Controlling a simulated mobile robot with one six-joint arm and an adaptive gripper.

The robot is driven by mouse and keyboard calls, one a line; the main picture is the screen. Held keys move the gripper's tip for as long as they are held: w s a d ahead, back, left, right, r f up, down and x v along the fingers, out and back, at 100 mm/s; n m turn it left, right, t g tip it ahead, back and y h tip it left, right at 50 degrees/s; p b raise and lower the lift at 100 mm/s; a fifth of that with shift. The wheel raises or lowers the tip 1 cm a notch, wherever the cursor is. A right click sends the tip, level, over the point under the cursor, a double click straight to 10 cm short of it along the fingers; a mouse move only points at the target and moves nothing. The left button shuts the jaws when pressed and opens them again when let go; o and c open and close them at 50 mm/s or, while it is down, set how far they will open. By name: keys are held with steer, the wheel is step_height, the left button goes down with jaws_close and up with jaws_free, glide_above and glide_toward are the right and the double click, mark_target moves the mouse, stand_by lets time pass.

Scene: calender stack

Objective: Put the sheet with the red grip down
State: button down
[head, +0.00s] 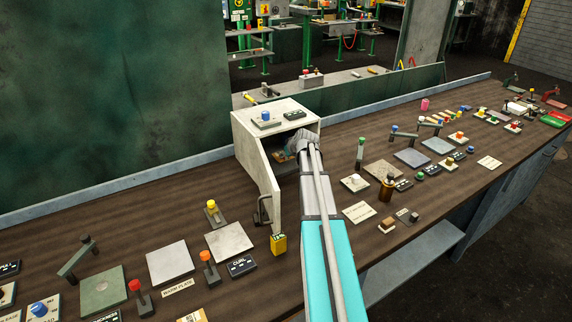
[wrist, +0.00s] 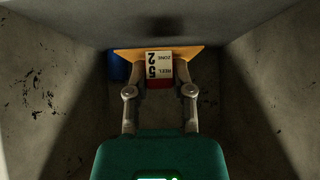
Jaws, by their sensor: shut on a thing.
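In the wrist view, my gripper (wrist: 160,90) is shut on the red grip (wrist: 158,84) with one finger on each side. An orange-yellow sheet (wrist: 128,62) spreads out behind the grip, and a white card with upside-down print (wrist: 159,64) shows above the red. Whether the sheet touches a surface below cannot be told. In the head view, my gripper (head: 306,142) reaches into the open front of a pale box cabinet (head: 242,128) on the bench. The arm hides most of what is inside.
A blue object (wrist: 117,66) stands left of the sheet inside the cabinet. Grey walls are close on both sides. The cabinet door (head: 258,172) hangs open at the left. A yellow block (head: 278,244) and several fixtures crowd the wooden bench.

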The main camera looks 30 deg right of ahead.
mark_target(285, 166)
stand_by(0.3)
step_height(285, 166, down, 4)
steer(key=b, duration=0.3)
steer(key=shift+r, duration=0.2)
steer(key=shift+w+f+b, duration=0.15)
steer(key=shift+w+b, duration=0.25)
steer(key=shift+f, duration=0.1)
steer(key=c, duration=0.5)
jaws_free()
